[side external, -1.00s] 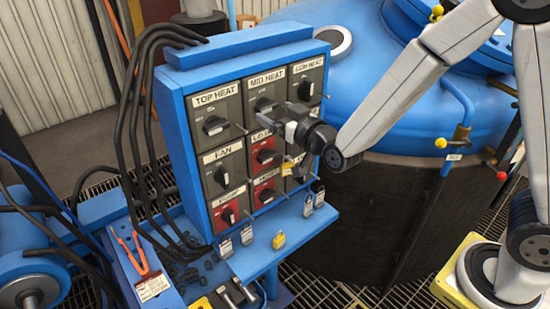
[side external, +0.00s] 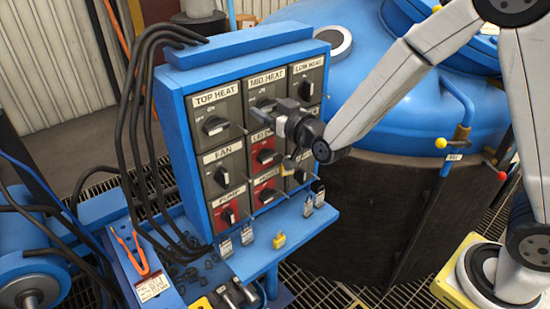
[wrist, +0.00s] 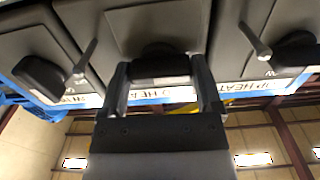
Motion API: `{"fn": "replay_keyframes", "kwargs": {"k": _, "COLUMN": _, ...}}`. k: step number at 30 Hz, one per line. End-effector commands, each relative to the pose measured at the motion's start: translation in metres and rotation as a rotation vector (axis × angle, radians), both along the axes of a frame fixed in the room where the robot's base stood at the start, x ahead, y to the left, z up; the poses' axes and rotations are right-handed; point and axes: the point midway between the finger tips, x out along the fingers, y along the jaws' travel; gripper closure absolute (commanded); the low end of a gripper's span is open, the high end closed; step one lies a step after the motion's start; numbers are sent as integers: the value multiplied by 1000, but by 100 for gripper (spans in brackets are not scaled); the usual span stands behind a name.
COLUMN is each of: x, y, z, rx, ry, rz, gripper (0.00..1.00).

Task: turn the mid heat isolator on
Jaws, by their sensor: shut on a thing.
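The mid heat isolator is a black rotary knob (wrist: 158,64) on a dark grey plate under the "MID HEAT" label (side external: 267,79). It sits in the middle of the panel's top row. My gripper (wrist: 161,72) has one finger on each side of this knob and is shut on it in the wrist view, which sees the panel upside down. In the side external view my gripper (side external: 272,108) reaches the mid heat plate from the right and mostly hides the knob. The knob's exact angle and its ON/OFF marks are not readable.
The top heat knob (side external: 215,125) is to the left and the low heat knob (side external: 306,90) to the right. Thin metal rods (wrist: 256,42) stick out between the plates. Padlocks (side external: 279,240) sit on the ledge below. A large blue furnace (side external: 385,90) stands behind.

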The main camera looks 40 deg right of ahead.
Motion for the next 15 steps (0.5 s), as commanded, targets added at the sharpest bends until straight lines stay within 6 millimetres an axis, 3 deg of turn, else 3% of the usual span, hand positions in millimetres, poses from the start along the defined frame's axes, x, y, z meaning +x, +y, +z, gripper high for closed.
{"fn": "replay_keyframes", "kwargs": {"k": 15, "x": 0, "y": 0, "z": 0, "rx": 144, "ry": 0, "rz": -1, "gripper": 77}}
